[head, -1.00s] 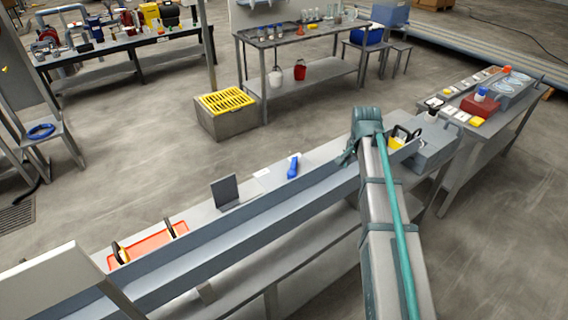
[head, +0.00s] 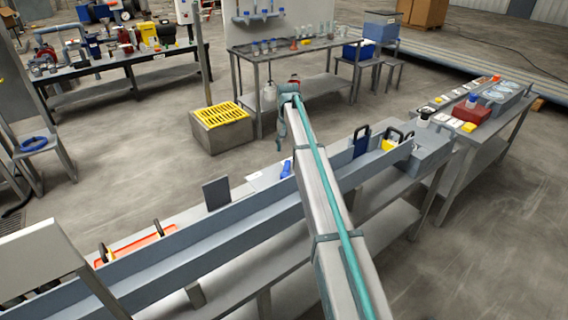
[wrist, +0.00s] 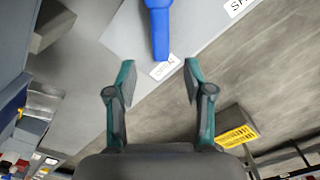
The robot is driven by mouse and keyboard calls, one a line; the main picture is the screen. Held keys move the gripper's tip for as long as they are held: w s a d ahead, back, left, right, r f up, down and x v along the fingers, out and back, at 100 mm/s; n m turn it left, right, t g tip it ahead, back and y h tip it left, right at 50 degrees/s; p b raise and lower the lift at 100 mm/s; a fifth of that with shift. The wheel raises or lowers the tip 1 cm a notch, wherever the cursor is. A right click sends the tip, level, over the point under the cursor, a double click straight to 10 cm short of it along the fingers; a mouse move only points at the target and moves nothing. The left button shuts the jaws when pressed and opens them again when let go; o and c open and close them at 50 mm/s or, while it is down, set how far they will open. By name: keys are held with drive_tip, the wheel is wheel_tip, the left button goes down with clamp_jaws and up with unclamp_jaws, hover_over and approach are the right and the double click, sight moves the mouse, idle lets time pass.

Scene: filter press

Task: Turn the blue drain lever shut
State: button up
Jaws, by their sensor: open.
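The blue drain lever (head: 286,168) stands on the grey bench behind the long trough in the head view, partly covered by my arm. In the wrist view the lever (wrist: 159,28) shows at the top, with its rounded end pointing down at a small white label (wrist: 163,69). My gripper (wrist: 158,75) is open and empty, with one teal finger on each side below the lever. The lever's end lies in line with the gap, and I see no contact.
A dark upright plate (head: 216,193) stands left of the lever. The trough wall (head: 230,222) runs in front of it. An orange tray (head: 135,246) lies farther left. A yellow-grated box (head: 222,115) is on the floor behind.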

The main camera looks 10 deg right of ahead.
sight(287, 164)
wheel_tip(287, 164, down, 8)
drive_tip(key=shift+p, duration=0.95)
drive_tip(key=shift+c, duration=0.3)
clamp_jaws()
